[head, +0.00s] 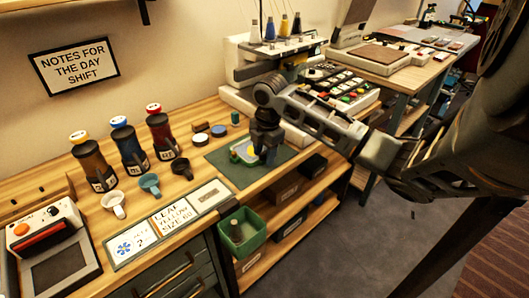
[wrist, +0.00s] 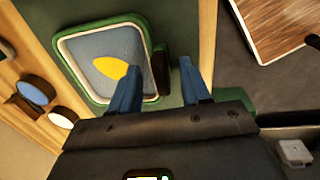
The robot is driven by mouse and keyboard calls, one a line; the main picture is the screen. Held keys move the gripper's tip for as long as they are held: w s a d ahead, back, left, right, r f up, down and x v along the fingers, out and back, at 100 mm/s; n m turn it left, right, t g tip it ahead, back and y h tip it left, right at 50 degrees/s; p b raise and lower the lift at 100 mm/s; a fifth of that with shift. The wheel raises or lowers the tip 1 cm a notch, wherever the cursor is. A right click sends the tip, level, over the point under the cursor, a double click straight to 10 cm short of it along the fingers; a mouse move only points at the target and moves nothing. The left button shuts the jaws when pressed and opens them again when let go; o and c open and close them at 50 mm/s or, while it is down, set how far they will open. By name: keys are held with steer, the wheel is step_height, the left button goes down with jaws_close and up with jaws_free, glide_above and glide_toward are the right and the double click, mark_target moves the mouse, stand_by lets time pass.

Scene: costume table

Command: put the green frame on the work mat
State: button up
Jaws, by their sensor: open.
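The green frame (head: 235,156) lies on the dark green work mat (head: 268,178) on the wooden table. It holds grey-blue cloth with a yellow leaf shape. In the wrist view the green frame (wrist: 152,30) shows a rounded rim, with a dark tab on its side nearest my gripper. My gripper (head: 264,158) points down at the right side of the frame. In the wrist view my gripper (wrist: 159,65) is open, its two blue fingers apart with the dark tab between them. The mat (wrist: 176,42) shows beyond the frame. Contact between fingers and tab cannot be told.
Small round tins (head: 201,139) and a green spool stand behind the mat. Three bottles and three cups are to the left. A label board (head: 165,220) lies along the front edge. An embroidery machine (head: 255,62) stands behind. A green bin (head: 241,236) hangs at the front.

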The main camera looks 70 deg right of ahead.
step_height(320, 180, up, 12)
steer(key=s, duration=0.1)
steer(key=shift+a+b, duration=0.35)
steer(key=w+a+m+t+y, duration=0.35)
steer(key=w+a+t, duration=0.55)
steer(key=w+a, duration=1.3)
steer(key=s+a+m+t, duration=0.1)
steer(key=a+m+t, duration=0.25)
steer(key=a, duration=0.75)
steer(key=s+a+f+m+h, duration=0.2)
steer(key=s+a+f+m, duration=0.25)
steer(key=s, duration=0.35)
steer(key=s+a+f+m+h, duration=0.25)
steer(key=s+a, duration=0.25)
steer(key=s, duration=0.3)
steer(key=s+d+r+n, duration=0.1)
steer(key=s+r, duration=0.1)
steer(key=s, duration=0.9)
steer(key=s+d+r+n+t+y, duration=0.1)
steer(key=s+d+r, duration=0.1)
steer(key=s, duration=0.8)
steer(key=shift+s+r+y, duration=0.3)
steer(key=shift+s+r, duration=0.05)
steer(key=shift+r, duration=0.25)
